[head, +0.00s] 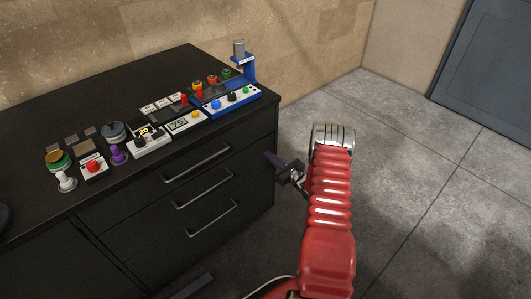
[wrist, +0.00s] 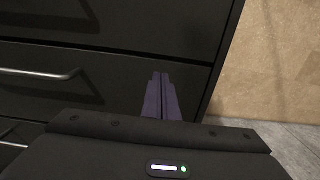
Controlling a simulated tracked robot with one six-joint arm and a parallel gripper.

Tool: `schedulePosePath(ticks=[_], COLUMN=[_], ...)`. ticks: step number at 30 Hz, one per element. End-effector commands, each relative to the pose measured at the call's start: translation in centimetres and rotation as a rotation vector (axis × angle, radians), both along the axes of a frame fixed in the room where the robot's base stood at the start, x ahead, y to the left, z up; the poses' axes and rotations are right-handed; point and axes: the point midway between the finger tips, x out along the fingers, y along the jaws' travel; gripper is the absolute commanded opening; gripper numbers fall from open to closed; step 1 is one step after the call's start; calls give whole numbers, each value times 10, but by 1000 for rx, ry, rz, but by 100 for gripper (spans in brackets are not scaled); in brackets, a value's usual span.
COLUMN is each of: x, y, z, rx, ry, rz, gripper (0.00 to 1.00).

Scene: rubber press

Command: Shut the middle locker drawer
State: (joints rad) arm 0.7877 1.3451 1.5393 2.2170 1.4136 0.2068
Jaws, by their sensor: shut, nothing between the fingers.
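The middle locker drawer (head: 228,180) is in the black cabinet, between the top drawer and the bottom drawer. It looks flush or nearly flush with its neighbours; I cannot tell if a small gap is left. Its silver bar handle (head: 205,189) runs across its front. My gripper (head: 271,159) is at the cabinet's right front edge, its dark fingers shut and empty. In the wrist view, the shut fingers (wrist: 161,80) point at the right part of a drawer front, right of a handle (wrist: 38,73) that seems to be the middle one. Contact cannot be told.
The top drawer handle (head: 197,160) and bottom drawer handle (head: 213,218) lie above and below. The black worktop (head: 140,80) carries several buttons, switches and a blue stand (head: 248,68). Grey tiled floor (head: 410,150) is open to the right, with a grey door (head: 490,70) beyond.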

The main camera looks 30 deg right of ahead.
Motion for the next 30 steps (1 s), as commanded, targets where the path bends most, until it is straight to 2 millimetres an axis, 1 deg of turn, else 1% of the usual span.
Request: schedulePosePath(ticks=[1, 6, 12, 15, 18, 30], x=[-10, -40, -68, -76, -79, -79], y=[-3, -7, -10, -11, -11, -12], z=[0, 0, 0, 0, 0, 0], rx=[2, 2, 2, 2, 3, 2], ry=[0, 0, 0, 0, 0, 0], rz=[-3, -3, -3, -2, -2, -3], gripper=[0, 0, 0, 0, 0, 0])
